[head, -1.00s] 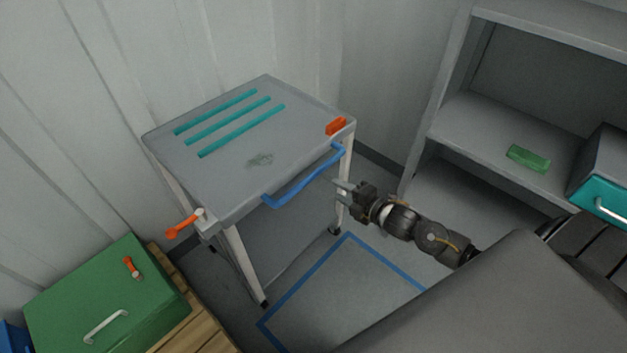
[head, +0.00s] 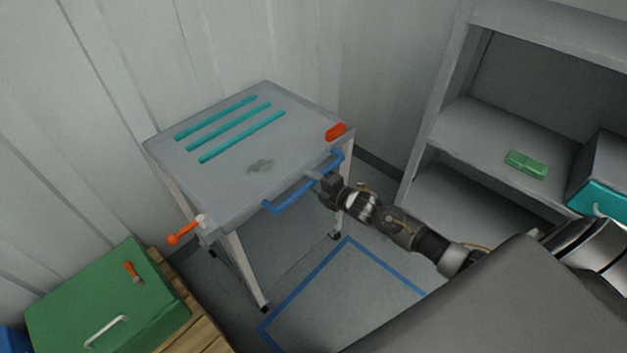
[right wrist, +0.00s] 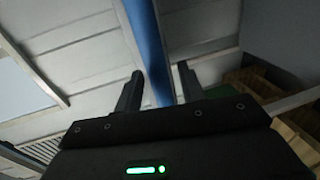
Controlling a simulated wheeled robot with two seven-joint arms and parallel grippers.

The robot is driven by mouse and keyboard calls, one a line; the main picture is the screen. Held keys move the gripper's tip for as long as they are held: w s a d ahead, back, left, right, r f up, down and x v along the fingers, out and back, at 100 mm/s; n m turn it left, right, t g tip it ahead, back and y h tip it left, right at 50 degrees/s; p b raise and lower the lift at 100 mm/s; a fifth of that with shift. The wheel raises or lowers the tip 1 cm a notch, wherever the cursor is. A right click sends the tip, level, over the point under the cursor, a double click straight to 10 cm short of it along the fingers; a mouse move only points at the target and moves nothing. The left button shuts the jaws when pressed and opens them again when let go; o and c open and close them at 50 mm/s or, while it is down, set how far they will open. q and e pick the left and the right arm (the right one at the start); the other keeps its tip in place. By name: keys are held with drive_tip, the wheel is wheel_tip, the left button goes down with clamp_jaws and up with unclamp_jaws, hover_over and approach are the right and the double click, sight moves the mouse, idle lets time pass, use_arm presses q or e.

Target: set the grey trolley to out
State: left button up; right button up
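The grey trolley (head: 228,176) stands against the corrugated wall in the head view, with teal strips on its top and pale legs. Its blue handle (head: 290,196) runs along the edge facing me. My right gripper (head: 320,178) is at the right part of this handle. In the right wrist view the blue bar (right wrist: 150,45) passes between the two fingers of the right gripper (right wrist: 158,88), which are open with a small gap beside the bar. The fingertips are partly hard to make out in the head view. My left gripper is not in view.
A blue outline (head: 300,300) marks clear floor in front of the trolley. An orange lever (head: 185,233) juts from its left corner; an orange piece (head: 336,132) sits at its right corner. A green box (head: 100,300) stands lower left. A shelf (head: 480,130) stands right.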

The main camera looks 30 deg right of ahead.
drive_tip(key=shift+w+a+f, duration=0.1)
drive_tip(key=shift+w, duration=0.1)
clamp_jaws()
idle(0.3)
